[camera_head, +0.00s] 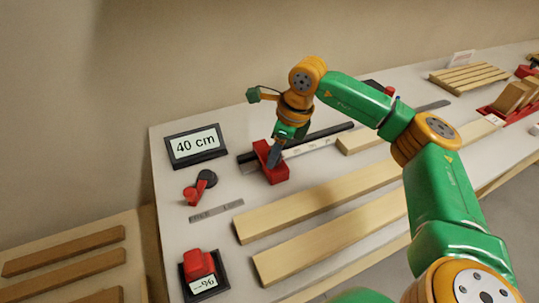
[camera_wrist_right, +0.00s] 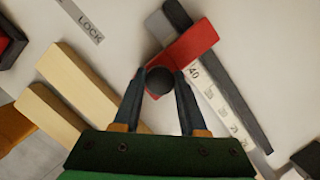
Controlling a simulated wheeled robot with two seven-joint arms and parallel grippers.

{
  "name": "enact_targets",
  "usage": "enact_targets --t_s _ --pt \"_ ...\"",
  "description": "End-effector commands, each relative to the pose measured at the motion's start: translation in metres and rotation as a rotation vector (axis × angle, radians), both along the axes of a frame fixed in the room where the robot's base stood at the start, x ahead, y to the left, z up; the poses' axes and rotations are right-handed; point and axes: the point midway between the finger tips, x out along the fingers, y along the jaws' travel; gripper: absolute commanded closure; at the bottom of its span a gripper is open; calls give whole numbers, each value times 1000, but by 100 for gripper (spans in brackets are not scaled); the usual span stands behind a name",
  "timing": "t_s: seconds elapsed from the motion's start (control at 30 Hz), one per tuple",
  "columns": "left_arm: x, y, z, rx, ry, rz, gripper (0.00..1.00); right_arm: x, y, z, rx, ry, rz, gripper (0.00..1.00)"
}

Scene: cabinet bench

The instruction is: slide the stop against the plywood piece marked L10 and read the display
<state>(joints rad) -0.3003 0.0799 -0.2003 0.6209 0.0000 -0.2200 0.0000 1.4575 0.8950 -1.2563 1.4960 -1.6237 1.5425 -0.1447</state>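The red stop (camera_head: 277,176) sits near the left end of the dark rail (camera_head: 320,134) and its pale scale. My right gripper (camera_head: 274,157) is down at it; in the wrist view its two fingers (camera_wrist_right: 161,78) are closed around the stop's round black knob (camera_wrist_right: 159,81). A plywood piece (camera_head: 362,138) lies along the scale to the right, apart from the stop and partly behind my arm. Two longer boards (camera_head: 310,207) (camera_head: 325,244) lie in front. No L10 mark is readable. My left gripper is out of view.
A red-and-black lever (camera_head: 200,188) stands left of the stop, above a FREE/LOCK plate (camera_head: 216,211). A red device with a "--%" screen (camera_head: 203,283) sits at the front left. More slats (camera_head: 469,77) and a red rack (camera_head: 500,110) stand far right.

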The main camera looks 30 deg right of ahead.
Motion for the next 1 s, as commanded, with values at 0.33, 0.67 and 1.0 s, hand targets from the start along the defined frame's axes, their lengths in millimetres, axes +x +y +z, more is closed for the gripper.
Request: enact_targets --t_s 0.33,0.67,1.0 --pt "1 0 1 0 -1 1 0 0 -11 0 -1 1 -3 89" --pt "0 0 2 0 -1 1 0 -1 -31 0 1 0 -3 89" --pt "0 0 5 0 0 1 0 -3 -51 1 0 0 -2 89"
